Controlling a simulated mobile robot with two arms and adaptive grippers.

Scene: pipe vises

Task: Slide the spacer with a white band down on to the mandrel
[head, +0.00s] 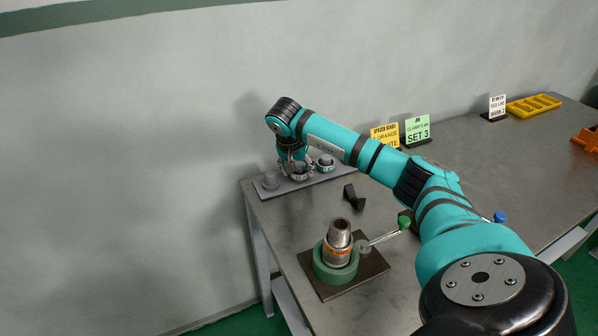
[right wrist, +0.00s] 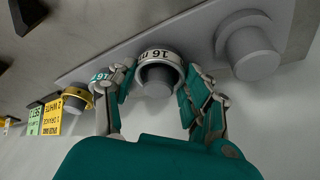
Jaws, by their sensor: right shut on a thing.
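The spacer with a white band (right wrist: 153,56) sits around a grey peg on the rack; dark lettering shows on its band. My right gripper (right wrist: 157,82) is shut on this spacer, one finger on each side. In the head view the right gripper (head: 297,168) is at the rack, partly hiding the spacer. The mandrel (head: 340,227) stands upright in a green round vise (head: 335,273) near the table's front. A spacer with an orange band (head: 338,251) is around it, and the mandrel's top sticks out above. My left gripper is not in view.
The grey rack (head: 318,180) has an empty peg (right wrist: 252,55) and a yellow-banded spacer (right wrist: 75,96). A lever with a green knob (head: 404,222) extends from the vise. A black block (head: 354,198) lies between rack and vise. Yellow (head: 385,136) and green (head: 417,129) signs stand behind my arm.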

